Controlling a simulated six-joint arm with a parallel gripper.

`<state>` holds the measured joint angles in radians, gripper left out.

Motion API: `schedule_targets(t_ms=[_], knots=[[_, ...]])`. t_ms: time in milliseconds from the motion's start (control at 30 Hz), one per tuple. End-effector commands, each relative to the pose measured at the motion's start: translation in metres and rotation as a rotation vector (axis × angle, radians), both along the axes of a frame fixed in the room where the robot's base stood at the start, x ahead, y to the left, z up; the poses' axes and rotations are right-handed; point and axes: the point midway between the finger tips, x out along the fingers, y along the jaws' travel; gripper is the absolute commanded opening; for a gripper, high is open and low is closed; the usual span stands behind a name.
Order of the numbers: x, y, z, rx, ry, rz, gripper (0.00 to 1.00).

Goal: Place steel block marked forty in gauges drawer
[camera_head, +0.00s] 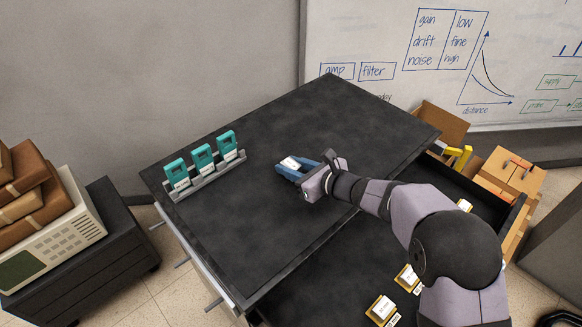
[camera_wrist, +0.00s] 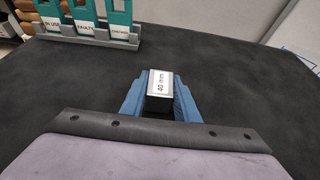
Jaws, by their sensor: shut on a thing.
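The steel block (camera_wrist: 160,88) is a dark block with a white label reading "40 mm" on its top in the wrist view. My gripper (camera_wrist: 160,100) has blue fingers, one on each side of the block, and is shut on it. In the head view my gripper (camera_head: 292,168) is over the dark tabletop (camera_head: 310,115), with the block's white label (camera_head: 290,163) between the fingers. I cannot tell whether the block touches the tabletop. An open drawer (camera_head: 330,270) with a dark inside lies at the front right, partly hidden by my arm; its name is not readable.
White-labelled blocks on yellowish bases (camera_head: 381,308) stand in the open drawer's right part. A grey rack (camera_head: 205,178) with three teal cases stands at the table's left; its wrist-view labels include "IN USE" and "FAULTY". Cardboard boxes (camera_head: 510,172) are beyond the table's right. The tabletop around my gripper is clear.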

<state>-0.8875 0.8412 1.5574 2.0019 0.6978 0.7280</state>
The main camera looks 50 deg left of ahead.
Motion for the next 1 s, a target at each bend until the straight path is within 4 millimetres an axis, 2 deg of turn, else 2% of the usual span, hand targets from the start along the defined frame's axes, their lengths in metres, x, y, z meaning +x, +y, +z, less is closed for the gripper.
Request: schedule_targets(t_ms=[167,600,800,1000], knots=[[0.000,0.000,0.016,0.003,-0.002,0.000,0.00],[0.000,0.000,0.086,0.003,-0.002,0.001,0.00],[0.000,0.000,0.100,0.002,0.000,0.000,0.00],[0.000,0.000,0.101,0.002,0.000,0.000,0.00]])
